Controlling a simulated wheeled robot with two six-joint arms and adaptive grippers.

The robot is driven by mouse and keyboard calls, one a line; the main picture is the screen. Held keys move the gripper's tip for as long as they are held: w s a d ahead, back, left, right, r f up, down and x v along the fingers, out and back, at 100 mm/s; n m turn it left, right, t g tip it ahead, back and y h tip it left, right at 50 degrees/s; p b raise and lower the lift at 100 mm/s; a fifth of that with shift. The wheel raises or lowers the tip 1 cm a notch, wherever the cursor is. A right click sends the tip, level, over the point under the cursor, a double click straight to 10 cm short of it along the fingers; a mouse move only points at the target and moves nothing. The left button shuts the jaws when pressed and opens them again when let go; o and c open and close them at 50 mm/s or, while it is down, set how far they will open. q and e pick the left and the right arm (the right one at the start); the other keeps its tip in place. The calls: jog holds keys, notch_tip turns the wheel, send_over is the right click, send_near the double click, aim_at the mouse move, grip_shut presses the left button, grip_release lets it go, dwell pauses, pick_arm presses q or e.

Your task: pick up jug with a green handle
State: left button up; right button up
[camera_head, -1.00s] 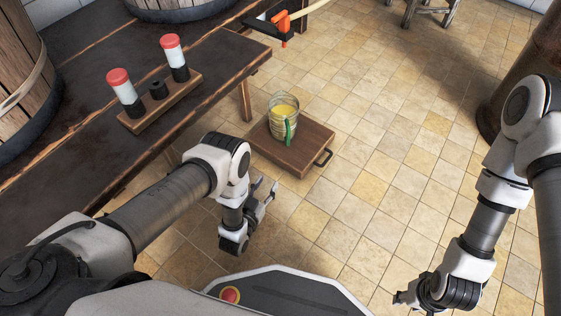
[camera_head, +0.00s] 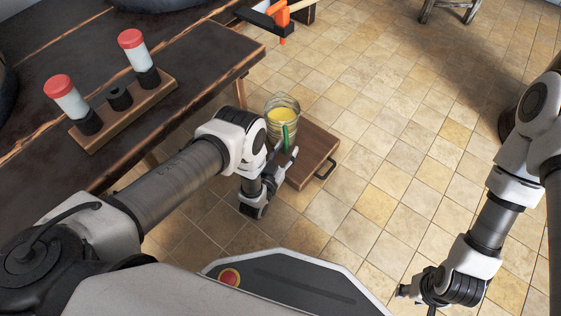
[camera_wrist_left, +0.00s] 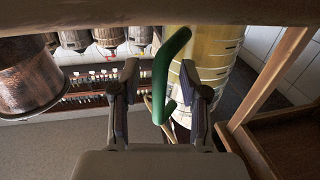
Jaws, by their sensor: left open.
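The jug (camera_head: 282,108) is clear glass with yellow contents and a green handle (camera_head: 285,138). It stands upright on a brown wooden board (camera_head: 318,148) with a black side handle. My left gripper (camera_head: 287,168) is open just in front of the jug, at its green handle. In the left wrist view the green handle (camera_wrist_left: 163,72) shows between the two open fingers of my left gripper (camera_wrist_left: 158,80), with the jug body (camera_wrist_left: 210,60) behind it. I cannot tell whether a finger touches the handle. My right gripper (camera_head: 405,291) is at the lower right, far from the jug; its jaws are too small to read.
A dark wooden table (camera_head: 190,55) stands at the left, close to my left arm. It bears a wooden rack (camera_head: 125,110) with red-capped shakers. An orange clamp (camera_head: 281,16) is at its far end. Tiled floor (camera_head: 390,150) is clear to the right.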

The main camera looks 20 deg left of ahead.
pick_arm(q)
grip_shut()
jog(key=shift+w+r+p, duration=0.15)
jog(key=shift+r+p, duration=0.3)
jog(key=shift+d, duration=0.15)
jog(key=shift+w+d+r, duration=0.15)
jog(key=shift+w+d, duration=0.2)
jog(key=shift+d, duration=0.3)
jog(key=shift+w+d+r, duration=0.15)
jog(key=shift+w+d, duration=0.15)
jog(key=shift+d, duration=0.3)
jog(key=shift+d, duration=0.1)
jog(key=shift+w+d+r+b, duration=0.25)
jog(key=shift+w+d, duration=0.25)
jog(key=shift+d, duration=0.55)
jog(key=shift+w+d+r+b, duration=0.2)
jog(key=shift+w+d, duration=0.3)
jog(key=shift+d, duration=0.5)
jog(key=shift+w+d+r+b, duration=0.2)
jog(key=shift+w+d, duration=0.3)
jog(key=shift+d, duration=0.55)
